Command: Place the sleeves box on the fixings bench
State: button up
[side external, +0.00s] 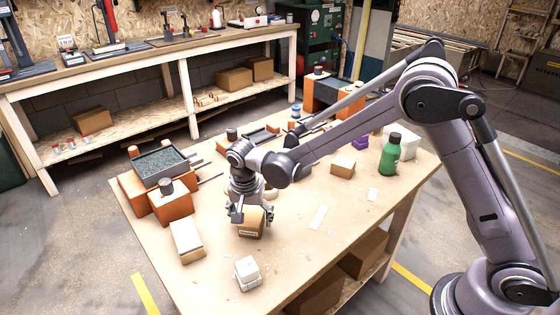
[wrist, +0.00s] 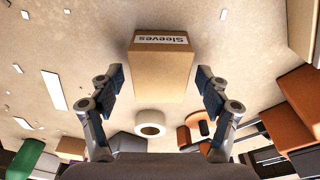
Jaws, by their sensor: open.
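The sleeves box (side external: 250,224) is a small brown carton on the near wooden table, below my gripper (side external: 253,214). In the wrist view the sleeves box (wrist: 160,62) shows its white "Sleeves" label, upside down, between and ahead of the fingers. My gripper (wrist: 159,78) is open, with one finger on each side of the box and visible gaps to it. I cannot read any label naming the fixings bench; a long workbench (side external: 130,68) with a lower shelf stands along the back wall.
On the near table (side external: 215,285), orange blocks (side external: 172,203) and a grey tray (side external: 160,160) stand left. A tan box (side external: 187,240) and white block (side external: 247,272) lie near the front. A green bottle (side external: 390,155) stands right. A white ring (wrist: 150,124) shows behind the sleeves box.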

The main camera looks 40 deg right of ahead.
aim_at(247, 224)
jog(key=r, duration=0.3)
jog(key=a+r, duration=0.1)
jog(key=r, duration=0.2)
jog(key=s+a+r, duration=0.1)
jog(key=r, duration=0.2)
jog(key=shift+r, duration=0.3)
jog(key=s+d+r+n+t, duration=0.2)
jog(key=s+d+r+n, duration=0.1)
jog(key=s+d, duration=0.4)
jog(key=s+d+r+n+t+y, duration=0.1)
jog(key=s+d+r+n+t, duration=0.2)
jog(key=s+d+n, duration=0.3)
jog(key=s+d+r, duration=0.1)
jog(key=s+d, duration=0.1)
jog(key=s, duration=0.3)
jog(key=shift+s+d+r+t, duration=0.2)
jog(key=shift+s+d+t, duration=0.1)
jog(key=shift+s, duration=0.05)
jog(key=shift+o, duration=0.4)
jog(key=shift+s+d+f+n, duration=0.25)
jog(key=shift+s+f+n, duration=0.1)
jog(key=shift+s+n, duration=0.15)
